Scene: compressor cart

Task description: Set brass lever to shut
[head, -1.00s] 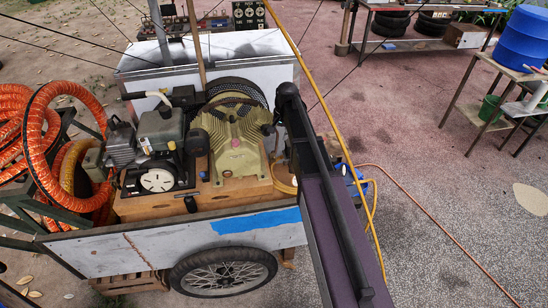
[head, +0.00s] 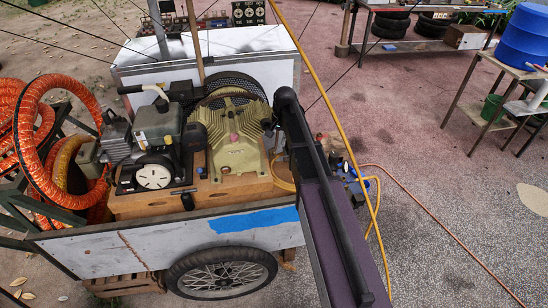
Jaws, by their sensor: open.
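The compressor (head: 232,140) is a ribbed, olive-yellow block on a wooden base on the cart (head: 160,247). I cannot pick out the brass lever with certainty; small fittings right of the compressor are partly hidden by my dark purple arm (head: 335,235). My arm rises from the bottom edge across the cart's right end. My gripper does not show; the arm's upper end is near the compressor's right side.
A grey motor unit with a white round dial (head: 154,176) stands left of the compressor. Orange ribbed hose (head: 45,140) is coiled at left. A yellow hose (head: 322,88) crosses beside my arm. A blue barrel (head: 525,38) stands on a table at right. Open paving lies right.

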